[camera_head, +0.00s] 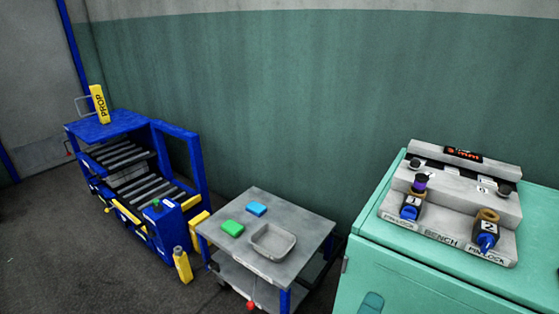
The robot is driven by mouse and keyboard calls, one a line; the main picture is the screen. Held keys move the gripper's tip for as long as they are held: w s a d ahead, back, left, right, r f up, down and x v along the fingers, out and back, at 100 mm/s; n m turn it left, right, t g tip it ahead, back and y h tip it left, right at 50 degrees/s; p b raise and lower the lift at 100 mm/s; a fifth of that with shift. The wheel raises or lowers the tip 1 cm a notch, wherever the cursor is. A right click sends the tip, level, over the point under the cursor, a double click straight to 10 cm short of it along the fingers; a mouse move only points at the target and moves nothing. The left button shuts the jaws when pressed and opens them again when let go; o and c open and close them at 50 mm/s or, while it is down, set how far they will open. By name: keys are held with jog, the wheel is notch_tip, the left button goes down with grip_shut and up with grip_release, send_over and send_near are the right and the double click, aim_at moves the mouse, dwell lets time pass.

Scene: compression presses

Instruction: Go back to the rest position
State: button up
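My gripper and arm do not show in the head view. The task names only a rest position, and no object for it can be seen. Whether my gripper is open or shut, and whether it holds anything, is hidden from this view.
A teal cabinet (382,258) at the right bears a grey bench device (450,192) with two numbered units. A grey cart (284,204) holds a green block (232,228), a blue block (256,209) and a tray (273,240). A blue roller machine (112,123) and yellow bottle (183,265) stand left.

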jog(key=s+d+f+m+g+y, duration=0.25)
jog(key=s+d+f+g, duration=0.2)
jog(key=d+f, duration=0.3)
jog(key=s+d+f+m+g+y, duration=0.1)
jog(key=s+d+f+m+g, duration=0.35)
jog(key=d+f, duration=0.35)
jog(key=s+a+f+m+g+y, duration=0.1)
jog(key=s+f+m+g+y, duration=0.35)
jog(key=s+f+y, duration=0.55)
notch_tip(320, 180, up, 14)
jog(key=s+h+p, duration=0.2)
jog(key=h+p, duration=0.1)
jog(key=p, duration=0.9)
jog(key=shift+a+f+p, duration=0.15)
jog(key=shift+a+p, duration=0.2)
